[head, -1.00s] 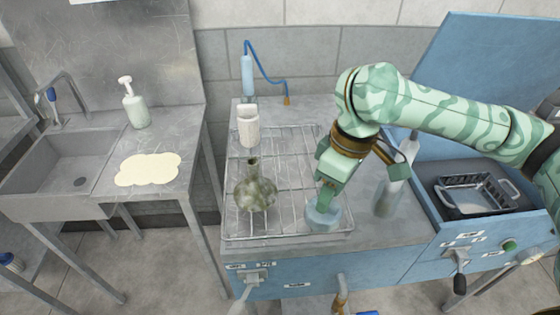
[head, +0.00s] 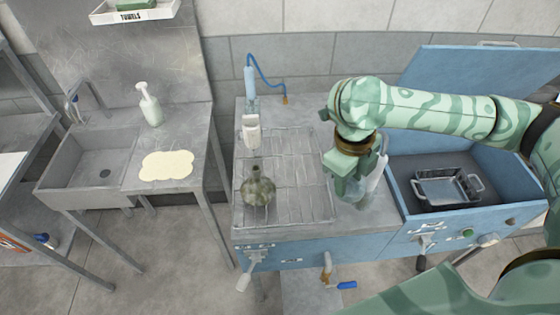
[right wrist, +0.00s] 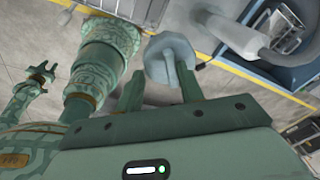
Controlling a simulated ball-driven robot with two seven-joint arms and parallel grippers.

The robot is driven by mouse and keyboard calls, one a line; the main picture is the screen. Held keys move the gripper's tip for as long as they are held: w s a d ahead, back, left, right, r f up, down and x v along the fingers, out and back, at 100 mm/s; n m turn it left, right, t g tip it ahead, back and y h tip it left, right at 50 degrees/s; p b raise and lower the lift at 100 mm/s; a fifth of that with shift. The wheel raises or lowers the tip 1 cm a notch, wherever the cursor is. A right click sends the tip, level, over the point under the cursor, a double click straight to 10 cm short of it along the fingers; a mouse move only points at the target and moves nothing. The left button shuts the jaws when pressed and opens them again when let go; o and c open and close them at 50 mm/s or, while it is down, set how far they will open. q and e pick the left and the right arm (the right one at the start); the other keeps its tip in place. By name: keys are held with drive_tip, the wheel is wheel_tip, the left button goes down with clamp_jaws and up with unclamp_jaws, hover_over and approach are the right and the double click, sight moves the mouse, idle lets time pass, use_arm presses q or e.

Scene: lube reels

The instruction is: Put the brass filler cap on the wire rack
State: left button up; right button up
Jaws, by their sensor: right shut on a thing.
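My right gripper (head: 347,190) is shut on a pale blue-grey rounded piece (right wrist: 160,55), which has a raised fin between the fingers. It could be the filler cap, but it does not look brass. In the head view the gripper hides most of it, just right of the wire rack. The wire rack (head: 300,211) lies on the steel bench top. A mottled olive, round-bodied piece with a narrow neck (head: 258,191) stands on its left part. My left gripper (right wrist: 40,78) shows only in the right wrist view, apart from everything, and looks open.
A white bottle (head: 378,170) stands close behind the right gripper. A blue basin with a raised lid holds a wire basket (head: 447,187) at the right. A white canister (head: 251,130) is at the rack's back left. The rack's middle and right are clear.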

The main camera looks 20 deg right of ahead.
drive_tip(key=shift+d+r+n, duration=0.15)
drive_tip(key=shift+r+n, duration=0.05)
drive_tip(key=shift+n, duration=0.7)
drive_tip(key=w+a+f+b, duration=0.1)
drive_tip(key=w+f, duration=0.2)
drive_tip(key=w, duration=0.1)
drive_tip(key=w+a+f+b, duration=0.2)
drive_tip(key=w+f, duration=0.1)
drive_tip(key=w, duration=0.1)
drive_tip(key=w+a+f+b, duration=0.1)
drive_tip(key=w+a+f, duration=0.1)
drive_tip(key=w+f, duration=0.1)
drive_tip(key=shift+w+f, duration=0.2)
drive_tip(key=shift+w, duration=0.45)
drive_tip(key=shift+w+f, duration=0.15)
wheel_tip(320, 180, down, 4)
drive_tip(key=shift+w+r+b, duration=0.1)
drive_tip(key=shift+r+b, duration=0.15)
drive_tip(key=shift+b, duration=0.75)
drive_tip(key=shift+r, duration=0.1)
drive_tip(key=o, duration=1.2)
